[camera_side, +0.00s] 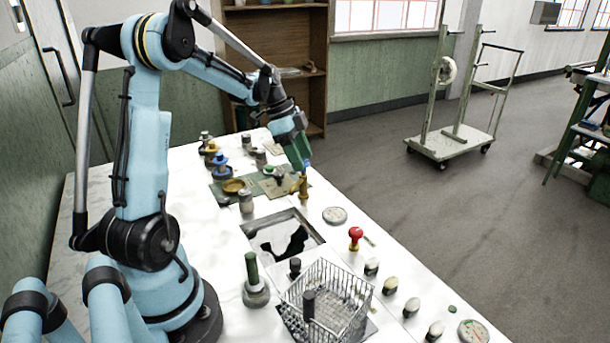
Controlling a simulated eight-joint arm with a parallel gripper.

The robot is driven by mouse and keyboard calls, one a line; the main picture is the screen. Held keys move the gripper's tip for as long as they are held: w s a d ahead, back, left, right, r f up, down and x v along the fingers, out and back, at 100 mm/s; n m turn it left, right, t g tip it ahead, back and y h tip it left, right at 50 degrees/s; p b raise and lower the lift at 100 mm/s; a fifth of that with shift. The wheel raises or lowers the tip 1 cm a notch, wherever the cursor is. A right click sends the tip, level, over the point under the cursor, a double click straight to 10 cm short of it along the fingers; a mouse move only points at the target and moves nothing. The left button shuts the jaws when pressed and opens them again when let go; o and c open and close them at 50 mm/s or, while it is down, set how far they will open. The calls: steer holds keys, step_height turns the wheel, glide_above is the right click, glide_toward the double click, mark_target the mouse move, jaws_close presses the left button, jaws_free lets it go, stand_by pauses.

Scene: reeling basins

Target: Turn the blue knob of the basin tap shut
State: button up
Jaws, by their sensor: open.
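A brass tap (303,185) stands upright on the bench at the right edge of a green mat. A small blue knob (307,163) shows at its top. My gripper (302,164), with green fingers, reaches down to the tap's top from the upper left. Its fingers are open and right at the blue knob; they partly hide it. I cannot tell whether they touch it. The knob's turn position is too small to make out. A second blue-topped fitting (220,160) stands farther left on the bench.
A square basin opening (250,229) lies in front of the tap. A red-knobbed brass piece (355,237) and a round dish (335,215) stand to its right. A wire basket (345,318) and several small jars fill the near end. A trolley (450,146) stands on the floor.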

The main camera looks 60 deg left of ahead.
steer(key=v, duration=1.2)
steer(key=shift+f, duration=0.1)
steer(key=s+d+f+n+t+y, duration=0.1)
steer(key=d+f+n, duration=0.1)
steer(key=d, duration=0.7)
steer(key=s+d+f+n+t+y, duration=0.1)
steer(key=d+n, duration=0.3)
steer(key=d, duration=0.4)
steer(key=s+d+f+n+t+y, duration=0.1)
steer(key=s+d+f+n+t, duration=0.1)
steer(key=d, duration=0.7)
steer(key=shift+s+d+f+n, duration=0.35)
steer(key=shift+f+n, duration=0.25)
steer(key=shift+f, duration=0.25)
